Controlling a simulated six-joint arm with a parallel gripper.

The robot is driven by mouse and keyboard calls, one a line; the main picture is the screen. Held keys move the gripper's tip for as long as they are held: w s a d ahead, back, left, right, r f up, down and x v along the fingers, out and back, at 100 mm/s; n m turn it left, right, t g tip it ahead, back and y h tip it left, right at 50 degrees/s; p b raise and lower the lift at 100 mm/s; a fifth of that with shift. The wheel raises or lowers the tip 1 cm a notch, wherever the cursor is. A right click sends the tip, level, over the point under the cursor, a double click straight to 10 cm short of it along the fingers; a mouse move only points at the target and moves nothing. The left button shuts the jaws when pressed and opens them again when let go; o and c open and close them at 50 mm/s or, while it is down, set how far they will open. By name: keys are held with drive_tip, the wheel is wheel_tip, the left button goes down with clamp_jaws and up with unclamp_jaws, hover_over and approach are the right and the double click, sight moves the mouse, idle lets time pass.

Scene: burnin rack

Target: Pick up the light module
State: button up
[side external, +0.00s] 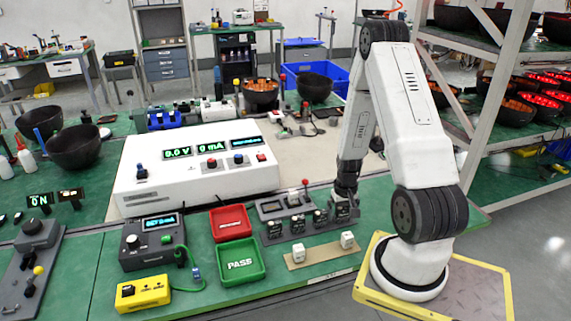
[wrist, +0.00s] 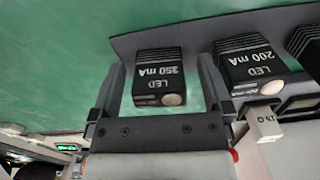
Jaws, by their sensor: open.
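Several dark finned LED modules stand in a row on a grey rack (side external: 305,235). In the wrist view one labelled LED 350 mA (wrist: 158,82) shows upside down between the two fingers of my gripper (wrist: 162,88). The fingers are open, one on each side of it; I cannot tell whether either touches it. A second module labelled LED 200 mA (wrist: 250,70) stands just right of the right finger, and part of a third (wrist: 308,48) shows at the edge. In the side view my gripper (side external: 343,207) is low at the rack's right end, largely hiding the module there.
In front of the rack lies a wooden strip (side external: 320,255) with two white blocks. Left of it are a green PASS tray (side external: 238,279), a red tray (side external: 231,236) and a grey meter box (side external: 135,262). A white power supply (side external: 140,195) stands behind. Green bench shows beside the rack.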

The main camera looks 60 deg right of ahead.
clamp_jaws()
drive_tip(key=shift+r, duration=0.15)
drive_tip(key=shift+r, duration=4.85)
